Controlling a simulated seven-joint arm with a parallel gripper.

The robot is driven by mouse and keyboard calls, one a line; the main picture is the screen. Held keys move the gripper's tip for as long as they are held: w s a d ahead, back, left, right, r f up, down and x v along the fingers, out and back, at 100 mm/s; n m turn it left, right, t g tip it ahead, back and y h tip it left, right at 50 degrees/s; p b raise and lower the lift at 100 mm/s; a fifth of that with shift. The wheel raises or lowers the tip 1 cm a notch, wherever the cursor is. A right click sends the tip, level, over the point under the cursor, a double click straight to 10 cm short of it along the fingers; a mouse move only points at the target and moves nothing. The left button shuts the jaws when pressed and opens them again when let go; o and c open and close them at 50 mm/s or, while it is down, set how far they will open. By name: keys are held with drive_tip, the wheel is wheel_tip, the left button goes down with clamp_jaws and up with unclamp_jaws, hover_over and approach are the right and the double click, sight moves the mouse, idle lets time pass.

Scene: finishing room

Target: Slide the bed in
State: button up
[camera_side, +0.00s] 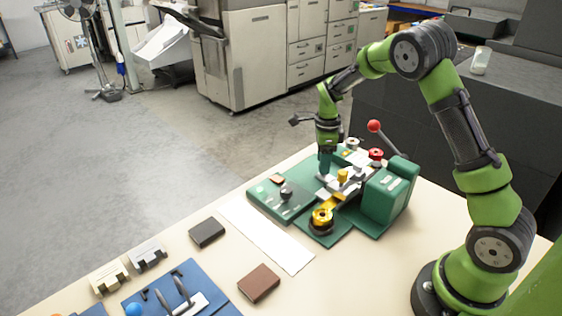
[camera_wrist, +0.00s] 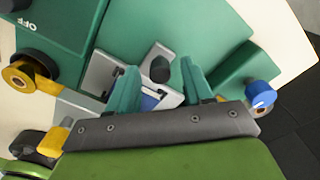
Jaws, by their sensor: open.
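A green machine (camera_side: 388,192) stands on the table, with a green base plate in front of it. In the wrist view, a silver plate (camera_wrist: 104,72), which looks like the bed, carries an upright dark knob (camera_wrist: 160,69). In the side view, my gripper (camera_side: 325,170) points down at the machine's middle. The bed is mostly hidden there by my gripper and the machine's parts.
A lever with a red ball (camera_side: 374,126) rises behind the machine. A white strip (camera_side: 268,236), dark block (camera_side: 207,232), brown block (camera_side: 259,283) and blue tray (camera_side: 205,290) lie toward the front left.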

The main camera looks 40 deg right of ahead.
sight(331, 180)
drive_tip(key=shift+f, duration=0.2)
drive_tip(key=shift+c, duration=0.3)
clamp_jaws()
drive_tip(key=shift+s, duration=1.8)
drive_tip(key=shift+o, duration=0.3)
unclamp_jaws()
drive_tip(key=shift+w+r, duration=0.1)
drive_tip(key=shift+r, duration=0.05)
